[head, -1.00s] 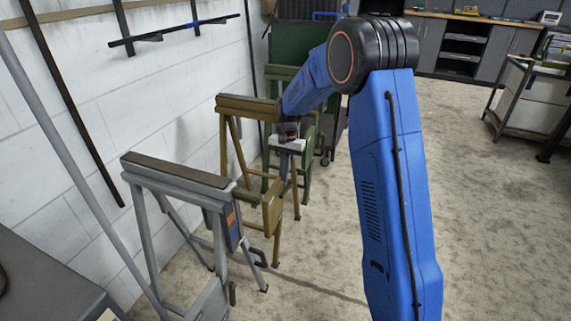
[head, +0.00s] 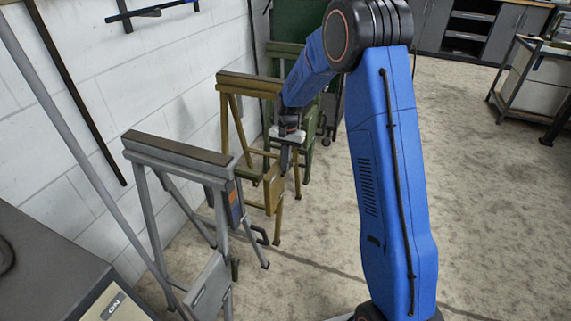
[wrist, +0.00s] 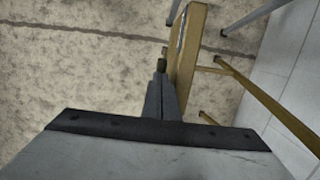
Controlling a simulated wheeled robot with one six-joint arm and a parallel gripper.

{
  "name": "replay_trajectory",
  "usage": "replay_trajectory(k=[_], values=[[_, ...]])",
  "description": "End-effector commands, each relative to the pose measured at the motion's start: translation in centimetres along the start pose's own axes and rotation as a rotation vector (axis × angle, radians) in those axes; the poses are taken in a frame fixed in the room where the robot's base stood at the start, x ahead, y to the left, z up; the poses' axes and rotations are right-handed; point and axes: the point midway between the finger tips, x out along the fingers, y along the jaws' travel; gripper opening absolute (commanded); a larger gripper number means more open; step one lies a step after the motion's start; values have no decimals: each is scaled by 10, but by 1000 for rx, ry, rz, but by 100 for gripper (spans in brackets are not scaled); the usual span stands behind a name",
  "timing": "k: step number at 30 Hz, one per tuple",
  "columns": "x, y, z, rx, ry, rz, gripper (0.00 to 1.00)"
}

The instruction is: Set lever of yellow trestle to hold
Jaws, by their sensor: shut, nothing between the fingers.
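The yellow trestle (head: 246,85) stands against the wall in the head view, between a grey and a green trestle. In the wrist view its post and plate (wrist: 187,45) run down beside my fingers, with a thin leg at the right. My gripper (head: 284,168) points down at the trestle's right side, close to its yellow plate (head: 273,191). In the wrist view my gripper (wrist: 160,78) is shut, with nothing held. A small dark olive stub (wrist: 162,66), perhaps the lever's end, shows right at the fingertips; I cannot tell if they touch. The rest of the lever is hidden.
The grey trestle (head: 180,148) stands nearer, at the left, and the green trestle (head: 286,48) stands behind. Open concrete floor (head: 480,190) lies to the right.

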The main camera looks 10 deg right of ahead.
Motion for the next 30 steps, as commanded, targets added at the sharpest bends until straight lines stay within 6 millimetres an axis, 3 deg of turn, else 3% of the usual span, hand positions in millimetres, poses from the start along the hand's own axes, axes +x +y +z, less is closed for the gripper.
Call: replay_trajectory(k=[18,30], values=[[22,0,12,-5,292,1,0],[32,0,12,-2,386,0,0]])
